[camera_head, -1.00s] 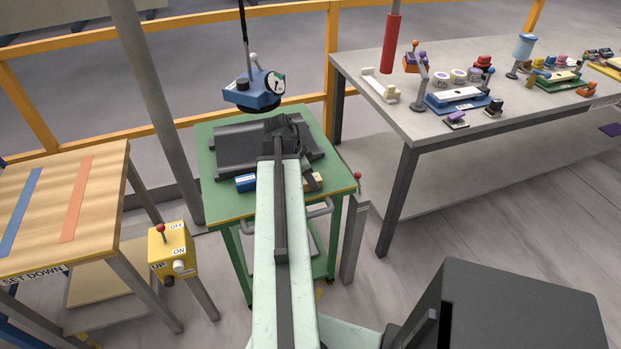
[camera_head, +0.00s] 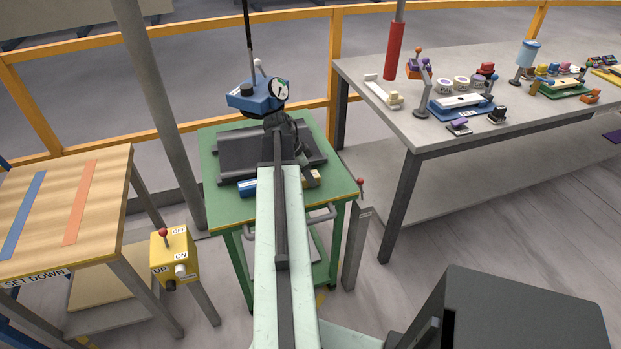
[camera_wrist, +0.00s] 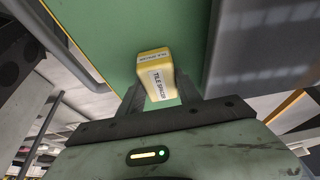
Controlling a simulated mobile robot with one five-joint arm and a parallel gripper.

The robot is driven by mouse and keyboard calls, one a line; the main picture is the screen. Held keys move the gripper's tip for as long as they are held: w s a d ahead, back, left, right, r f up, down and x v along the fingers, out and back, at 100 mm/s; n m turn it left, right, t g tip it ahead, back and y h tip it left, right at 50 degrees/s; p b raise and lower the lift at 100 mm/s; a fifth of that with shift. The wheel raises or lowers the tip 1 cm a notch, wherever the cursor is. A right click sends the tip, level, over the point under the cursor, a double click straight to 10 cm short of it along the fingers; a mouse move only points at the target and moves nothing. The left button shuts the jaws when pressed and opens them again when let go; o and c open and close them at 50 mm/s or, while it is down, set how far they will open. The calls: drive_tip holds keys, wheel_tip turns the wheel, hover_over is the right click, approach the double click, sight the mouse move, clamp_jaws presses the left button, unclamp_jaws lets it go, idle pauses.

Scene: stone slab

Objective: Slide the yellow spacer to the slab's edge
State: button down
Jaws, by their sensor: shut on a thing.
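The yellow spacer (camera_wrist: 157,76), labelled "TILE SPACER", sits between the two dark fingers of my gripper (camera_wrist: 161,88) in the wrist view, and they are shut on it. In the head view my gripper (camera_head: 279,122) is over the far part of the green table, by the dark grey slab (camera_head: 239,153). The held spacer cannot be made out there. The slab lies on the table and my arm hides part of it. A dark grey surface, seemingly the slab, fills the right of the wrist view (camera_wrist: 266,45). I cannot tell whether the spacer touches it.
A blue device with a dial (camera_head: 256,94) hangs close to my gripper. A blue block (camera_head: 247,188) and a tan piece (camera_head: 313,179) lie near the front of the green table (camera_head: 215,209). A yellow control box (camera_head: 173,258) stands left; a cluttered grey bench (camera_head: 440,130) stands right.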

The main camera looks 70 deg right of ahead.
drive_tip(key=shift+w+d, duration=0.85)
drive_tip(key=shift+d, duration=0.2)
drive_tip(key=c, duration=0.7)
unclamp_jaws()
drive_tip(key=shift+c, duration=0.2)
drive_tip(key=p+v, duration=0.7)
drive_tip(key=v, duration=0.1)
